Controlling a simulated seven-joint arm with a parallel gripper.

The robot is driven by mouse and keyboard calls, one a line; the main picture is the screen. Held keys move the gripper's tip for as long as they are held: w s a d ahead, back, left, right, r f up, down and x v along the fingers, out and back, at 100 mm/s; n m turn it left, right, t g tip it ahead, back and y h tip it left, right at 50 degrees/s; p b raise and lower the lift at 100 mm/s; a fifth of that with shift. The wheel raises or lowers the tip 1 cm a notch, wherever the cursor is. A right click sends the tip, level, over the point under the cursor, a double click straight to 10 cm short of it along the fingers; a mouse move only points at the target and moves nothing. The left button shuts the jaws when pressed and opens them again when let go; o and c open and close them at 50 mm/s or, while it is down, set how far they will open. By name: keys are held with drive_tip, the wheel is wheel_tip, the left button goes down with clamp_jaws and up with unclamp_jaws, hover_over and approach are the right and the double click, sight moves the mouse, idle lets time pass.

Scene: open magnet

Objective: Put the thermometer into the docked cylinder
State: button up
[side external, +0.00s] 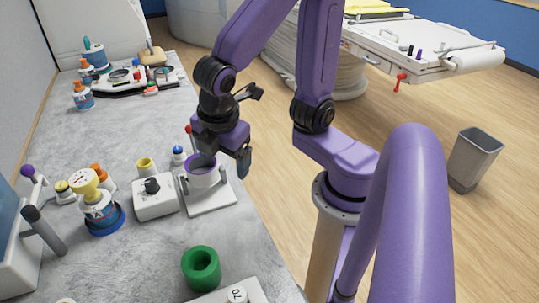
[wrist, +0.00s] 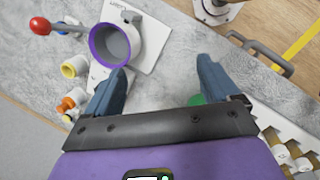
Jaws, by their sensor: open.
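The cylinder (side external: 203,177) is white with a purple rim and stands upright on a white base plate (side external: 212,200). In the wrist view the cylinder (wrist: 112,45) is at upper left, ahead of my left finger. A thin rod with a red ball end (wrist: 40,26) looks like the thermometer; it reaches to the cylinder's rim. Its red end (side external: 188,129) also shows in the side view. I cannot tell whether its lower end is inside or behind the cylinder. My gripper (wrist: 160,84) is open and empty, close above and beside the cylinder, its blue fingers wide apart.
A white box with a black knob (side external: 154,196) stands left of the base plate. A blue-capped bottle (side external: 179,155) and a yellow ring (side external: 146,168) are behind it. A green ring (side external: 201,267) and a white rack (side external: 232,294) are at the front.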

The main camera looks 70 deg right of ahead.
drive_tip(key=s+d+m+g+y, duration=0.1)
drive_tip(key=s+d+m+y, duration=0.1)
drive_tip(key=s, duration=0.6)
drive_tip(key=shift+s+d+f+m+g+y, duration=0.15)
drive_tip(key=shift+s+d+m+g+y, duration=0.2)
drive_tip(key=shift+d+m, duration=0.5)
